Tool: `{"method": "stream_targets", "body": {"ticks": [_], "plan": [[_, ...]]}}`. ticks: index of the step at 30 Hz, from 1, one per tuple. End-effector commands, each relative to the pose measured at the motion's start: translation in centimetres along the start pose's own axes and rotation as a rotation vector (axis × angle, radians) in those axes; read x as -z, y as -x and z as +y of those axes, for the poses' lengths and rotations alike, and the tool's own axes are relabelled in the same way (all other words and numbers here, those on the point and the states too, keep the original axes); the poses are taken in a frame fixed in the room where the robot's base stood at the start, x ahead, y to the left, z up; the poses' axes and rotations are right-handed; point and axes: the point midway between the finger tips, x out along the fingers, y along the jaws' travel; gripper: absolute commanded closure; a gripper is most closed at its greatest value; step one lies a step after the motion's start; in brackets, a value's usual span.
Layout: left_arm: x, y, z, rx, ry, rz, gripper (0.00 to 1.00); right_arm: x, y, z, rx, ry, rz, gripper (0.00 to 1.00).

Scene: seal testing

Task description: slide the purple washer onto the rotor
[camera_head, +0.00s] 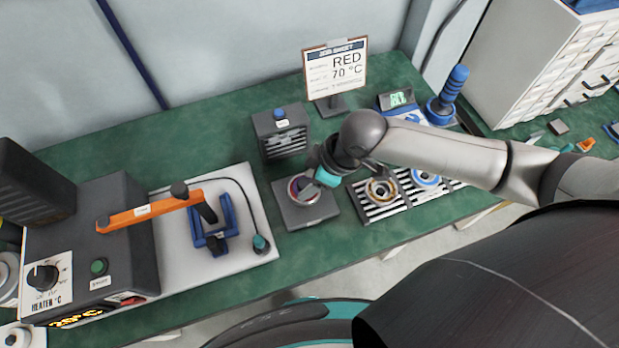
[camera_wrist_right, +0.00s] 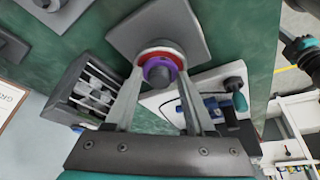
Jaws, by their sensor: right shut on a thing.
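The purple washer (camera_wrist_right: 161,70) is between the fingertips of my right gripper (camera_wrist_right: 161,76) in the right wrist view, and the gripper is shut on it. A red ring (camera_wrist_right: 158,51) shows close behind the washer, over a square grey plate (camera_wrist_right: 190,22). In the head view the plate (camera_head: 308,217) lies on the bench, with a round purple and red part (camera_head: 297,189) over it beside my right gripper (camera_head: 312,190). The rotor is largely hidden by the washer and ring; I cannot tell whether the washer is around it. My left gripper is not in view.
A striped tray (camera_head: 379,211) with ring parts is right of the plate. A dark finned box (camera_head: 281,136) stands behind it. A heater unit (camera_head: 110,235) with an orange lever (camera_head: 150,210) is left. A sign reading RED 70 °C (camera_head: 336,68) stands behind.

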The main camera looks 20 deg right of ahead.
Motion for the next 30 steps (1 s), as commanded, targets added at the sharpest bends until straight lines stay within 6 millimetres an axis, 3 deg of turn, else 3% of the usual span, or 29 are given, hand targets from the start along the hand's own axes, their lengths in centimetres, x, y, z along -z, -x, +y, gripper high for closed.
{"method": "stream_targets", "body": {"ticks": [20,21,30], "plan": [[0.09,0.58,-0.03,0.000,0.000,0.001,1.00,-0.10,-0.14,-0.07,0.001,0.000,-0.001,1.00],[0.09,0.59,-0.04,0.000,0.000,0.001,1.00,-0.10,-0.16,-0.07,0.001,0.000,-0.001,0.44],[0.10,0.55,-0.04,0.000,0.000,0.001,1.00,-0.08,-0.16,-0.05,0.001,0.000,-0.001,0.11]]}}
